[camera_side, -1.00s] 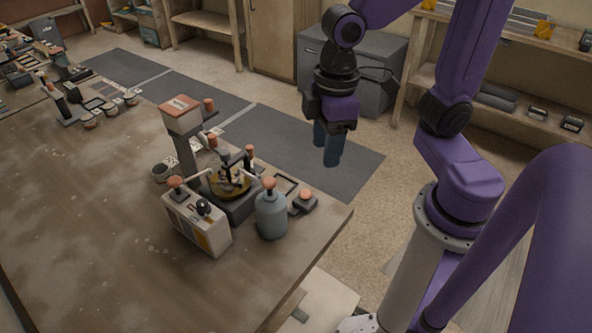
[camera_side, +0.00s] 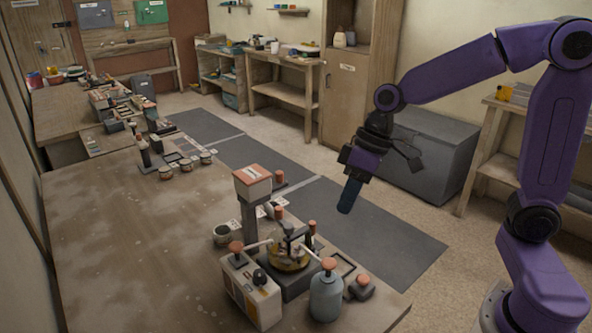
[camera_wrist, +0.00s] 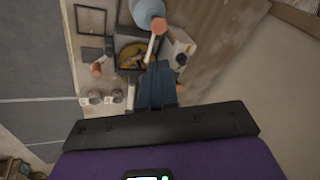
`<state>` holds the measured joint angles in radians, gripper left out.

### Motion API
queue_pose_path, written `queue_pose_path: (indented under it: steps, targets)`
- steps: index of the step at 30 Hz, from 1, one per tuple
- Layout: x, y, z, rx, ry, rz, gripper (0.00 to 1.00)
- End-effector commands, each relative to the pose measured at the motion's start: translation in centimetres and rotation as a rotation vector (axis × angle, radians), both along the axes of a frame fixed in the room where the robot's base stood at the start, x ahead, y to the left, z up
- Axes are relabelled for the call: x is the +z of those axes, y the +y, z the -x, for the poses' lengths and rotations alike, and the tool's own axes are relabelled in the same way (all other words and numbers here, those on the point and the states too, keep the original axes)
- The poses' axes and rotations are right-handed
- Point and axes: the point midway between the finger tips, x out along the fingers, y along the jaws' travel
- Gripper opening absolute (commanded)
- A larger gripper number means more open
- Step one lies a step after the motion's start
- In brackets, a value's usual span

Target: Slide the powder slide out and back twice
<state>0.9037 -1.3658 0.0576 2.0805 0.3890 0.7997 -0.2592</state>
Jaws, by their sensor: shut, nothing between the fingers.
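A press-like device (camera_side: 249,212) stands near the table's right edge in the side view, with an orange-topped box (camera_side: 253,184) on its post. At its foot a dark base carries a round yellowish dish (camera_side: 288,259) with orange-knobbed rods around it. I cannot tell which part is the powder slide. The dish also shows in the wrist view (camera_wrist: 132,55), just beyond my fingertips. My gripper (camera_side: 346,208) is shut and empty, pointing down in the air behind and right of the device, apart from it. In the wrist view its blue fingers (camera_wrist: 157,68) hide part of the device.
A blue-grey bottle (camera_side: 326,296) and a white box (camera_side: 251,291) with knobs stand close in front of the device. A small cup (camera_side: 222,235) is left of it. The table's (camera_side: 120,255) left part is largely clear. A grey cabinet (camera_side: 425,155) stands on the floor behind my arm.

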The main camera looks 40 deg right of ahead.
Motion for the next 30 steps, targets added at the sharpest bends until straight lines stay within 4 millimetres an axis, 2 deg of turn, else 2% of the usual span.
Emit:
queue_pose_path:
  steps: [1,6,9,12,15,19,23,30]
  targets:
    - [0.1,-1.0,-2.8,-0.075,-0.009,-0.03,0.0]
    - [0.7,-5.8,-11.1,-0.301,-0.07,-0.131,0.0]
    - [0.9,-9.3,-14.9,-0.411,-0.11,-0.174,0.0]
    - [1.1,-12.3,-17.4,-0.495,-0.145,-0.202,0.0]
    - [1.2,-14.3,-18.9,-0.545,-0.168,-0.218,0.0]
    - [1.0,-15.1,-19.6,-0.566,-0.178,-0.225,0.0]
    - [0.0,-14.6,-20.1,-0.566,-0.176,-0.225,0.0]
    - [-3.4,-12.9,-22.0,-0.564,-0.174,-0.224,0.0]
